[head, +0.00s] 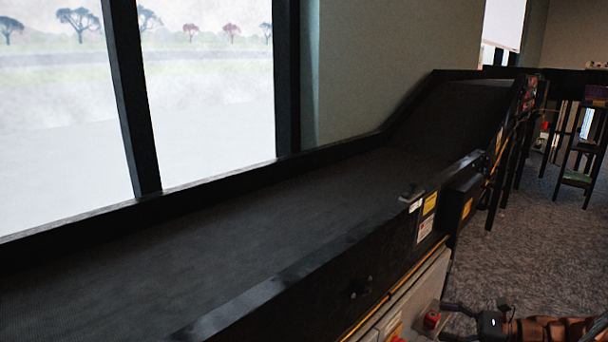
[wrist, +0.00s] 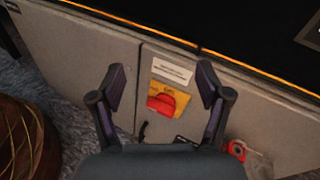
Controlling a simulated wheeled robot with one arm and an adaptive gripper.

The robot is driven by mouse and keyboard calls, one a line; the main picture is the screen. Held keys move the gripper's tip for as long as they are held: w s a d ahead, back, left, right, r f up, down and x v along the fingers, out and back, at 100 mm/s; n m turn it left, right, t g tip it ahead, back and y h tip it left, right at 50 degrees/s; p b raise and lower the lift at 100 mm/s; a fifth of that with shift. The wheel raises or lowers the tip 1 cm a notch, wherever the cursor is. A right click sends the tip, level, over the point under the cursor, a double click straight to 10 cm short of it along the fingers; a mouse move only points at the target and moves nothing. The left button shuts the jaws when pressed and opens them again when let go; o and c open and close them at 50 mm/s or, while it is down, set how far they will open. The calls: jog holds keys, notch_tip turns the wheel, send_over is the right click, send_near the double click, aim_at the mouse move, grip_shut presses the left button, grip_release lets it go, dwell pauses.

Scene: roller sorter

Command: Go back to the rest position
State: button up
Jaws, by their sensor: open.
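My gripper (head: 446,321) is at the lower right of the head view, beside the conveyor's side. In the wrist view my gripper (wrist: 162,78) has its two dark fingers spread wide with nothing between them. Past the fingers is a grey panel (wrist: 75,55) with a red knob (wrist: 162,103) on a yellow plate. The knob appears between the fingers, and the fingers look apart from it.
A long black conveyor (head: 230,240) runs from the lower left and slopes up toward the back right. Large windows (head: 205,90) stand behind it. A dark stand (head: 578,150) is at the far right. Open carpet (head: 540,235) lies right of the conveyor.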

jog(key=s+a+r+n+g+h+p, duration=0.2)
jog(key=s+a+r+n+g+p, duration=0.4)
jog(key=a+r, duration=0.65)
jog(key=s+a+r+n+g+h+p, duration=0.2)
jog(key=s+a+r+n+g+p, duration=0.2)
jog(key=s+a+r+n+p, duration=0.65)
jog(key=s+a+r+g+h+p, duration=0.1)
jog(key=s+a+r+h+p, duration=0.2)
jog(key=s+r+h+p, duration=0.45)
jog(key=s+d+r+n+t+h+p, duration=0.1)
jog(key=s+d+r+n+h+p, duration=0.2)
jog(key=s+r+p, duration=0.5)
jog(key=s+d+r+n, duration=0.1)
jog(key=s+d+r, duration=0.1)
jog(key=s+r, duration=0.1)
jog(key=shift+s+d+r+t+h+p, duration=0.2)
jog(key=shift+d+r+t+h+p, duration=0.15)
jog(key=shift+d+t+p, duration=0.05)
jog(key=shift+c, duration=0.4)
